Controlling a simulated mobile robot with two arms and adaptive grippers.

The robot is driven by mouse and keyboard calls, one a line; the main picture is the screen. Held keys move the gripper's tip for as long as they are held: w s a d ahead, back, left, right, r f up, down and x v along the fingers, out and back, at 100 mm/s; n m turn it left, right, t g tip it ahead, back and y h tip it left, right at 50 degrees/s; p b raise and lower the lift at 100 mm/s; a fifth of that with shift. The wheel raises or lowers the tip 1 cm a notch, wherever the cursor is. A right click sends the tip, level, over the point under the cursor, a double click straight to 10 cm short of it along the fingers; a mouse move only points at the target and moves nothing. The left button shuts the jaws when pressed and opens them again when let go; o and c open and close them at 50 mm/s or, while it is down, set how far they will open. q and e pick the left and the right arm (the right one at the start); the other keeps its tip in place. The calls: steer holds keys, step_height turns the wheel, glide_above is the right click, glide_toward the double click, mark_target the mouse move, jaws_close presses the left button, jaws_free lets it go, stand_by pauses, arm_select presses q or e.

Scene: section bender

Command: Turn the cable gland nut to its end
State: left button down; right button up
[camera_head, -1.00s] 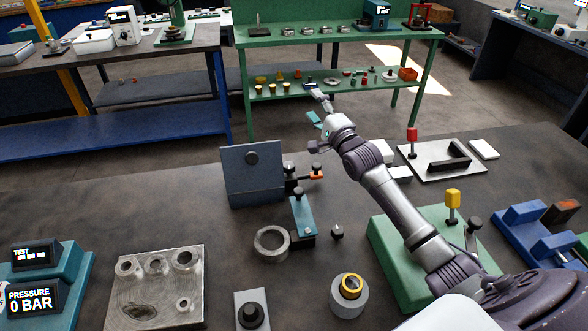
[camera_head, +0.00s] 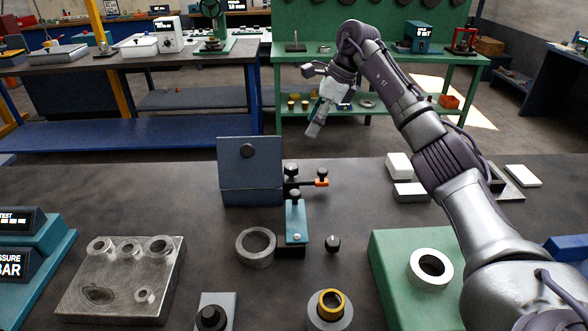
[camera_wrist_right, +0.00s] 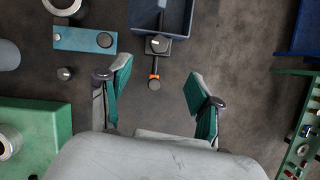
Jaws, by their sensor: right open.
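A blue-grey box (camera_head: 250,172) with a dark round plug on its face stands in the middle of the bench. A dark fitting (camera_head: 291,182) sits at its right side, with a thin dark rod to an orange-ended piece (camera_head: 322,178). I cannot tell for sure which part is the gland nut. My right gripper (camera_head: 316,100) is open and empty, above and beyond the box's right side, pointing down. In the right wrist view its fingers (camera_wrist_right: 160,78) stand apart, with the orange-ended piece (camera_wrist_right: 154,78) showing between them, not gripped. My left gripper is not in view.
A teal clamp-like block (camera_head: 297,222), a metal ring (camera_head: 256,247) and a small black knob (camera_head: 332,244) stand before the box. A green block (camera_head: 395,275) with a white ring (camera_head: 430,268) is at right. A metal plate with several rings (camera_head: 120,280) lies at left.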

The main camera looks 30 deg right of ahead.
mark_target(292, 166)
steer(key=p+x, duration=0.2)
steer(key=x, duration=1.2)
steer(key=shift+d+r, duration=0.1)
steer(key=c, duration=1.1)
